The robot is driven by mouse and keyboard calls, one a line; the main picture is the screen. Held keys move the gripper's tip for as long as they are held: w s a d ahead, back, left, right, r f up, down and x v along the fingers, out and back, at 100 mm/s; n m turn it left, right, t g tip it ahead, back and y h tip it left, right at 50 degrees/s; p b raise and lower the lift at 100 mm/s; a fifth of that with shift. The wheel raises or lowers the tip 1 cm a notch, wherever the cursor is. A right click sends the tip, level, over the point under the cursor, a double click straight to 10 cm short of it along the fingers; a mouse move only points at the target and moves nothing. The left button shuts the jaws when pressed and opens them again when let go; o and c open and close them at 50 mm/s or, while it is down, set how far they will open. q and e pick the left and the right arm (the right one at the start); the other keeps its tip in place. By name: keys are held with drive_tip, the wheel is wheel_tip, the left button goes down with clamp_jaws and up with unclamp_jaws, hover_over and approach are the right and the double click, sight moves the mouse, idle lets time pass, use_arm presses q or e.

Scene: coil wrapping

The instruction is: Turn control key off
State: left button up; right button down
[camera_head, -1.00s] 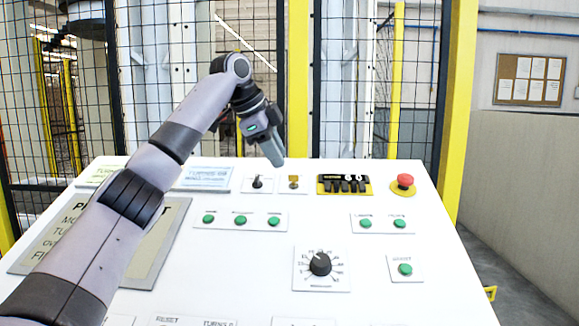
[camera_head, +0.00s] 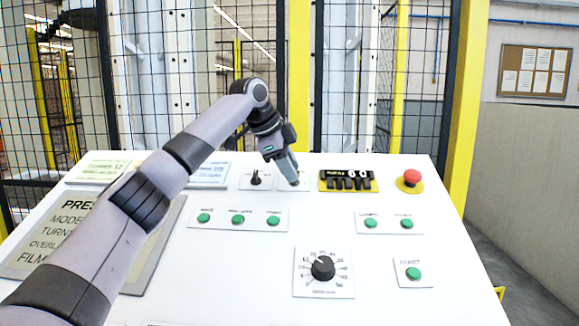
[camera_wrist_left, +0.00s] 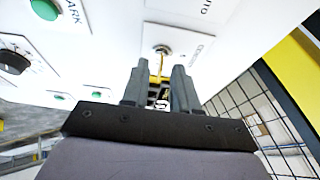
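The control key is a small yellow key in a round metal lock on a white plate of the sloping control panel (camera_head: 215,265). In the left wrist view the key (camera_wrist_left: 160,66) stands between the two fingers of my left gripper (camera_wrist_left: 160,72). The fingers are apart, one on each side, and I see no clear contact. In the head view my left gripper (camera_head: 293,182) is down at the key's plate (camera_head: 303,185) and hides the key. My right gripper is not in view.
A black selector switch (camera_head: 256,178) sits just left of the gripper. A black and yellow counter unit (camera_head: 347,181) and a red emergency button (camera_head: 411,178) are to its right. Green buttons (camera_head: 238,219) and a dial (camera_head: 323,268) lie nearer. A mesh fence stands behind the panel.

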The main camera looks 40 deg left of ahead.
use_arm(q)
clamp_jaws()
drive_tip(key=shift+f+n, duration=0.1)
drive_tip(key=shift+n, duration=0.3)
drive_tip(key=n+y, duration=0.1)
drive_tip(key=n, duration=0.1)
drive_tip(key=shift+d+n+t, duration=0.15)
drive_tip(key=shift+n+t, duration=0.15)
drive_tip(key=shift+t, duration=0.1)
drive_tip(key=n+y, duration=0.1)
drive_tip(key=n, duration=0.3)
drive_tip(key=shift+s+d+t, duration=0.1)
drive_tip(key=shift+d+t, duration=0.05)
drive_tip(key=shift+t, duration=0.15)
drive_tip(key=n+y, duration=0.1)
drive_tip(key=n, duration=0.3)
drive_tip(key=n+y, duration=0.1)
drive_tip(key=shift+d+f+n+y, duration=0.1)
drive_tip(key=shift+d+n+y, duration=0.2)
drive_tip(key=shift+n, duration=0.1)
drive_tip(key=n+y, duration=0.1)
drive_tip(key=n, duration=0.2)
drive_tip(key=n+y, duration=0.1)
drive_tip(key=n, duration=0.1)
drive_tip(key=shift+d+n+g, duration=0.1)
drive_tip(key=shift+n+g, duration=0.3)
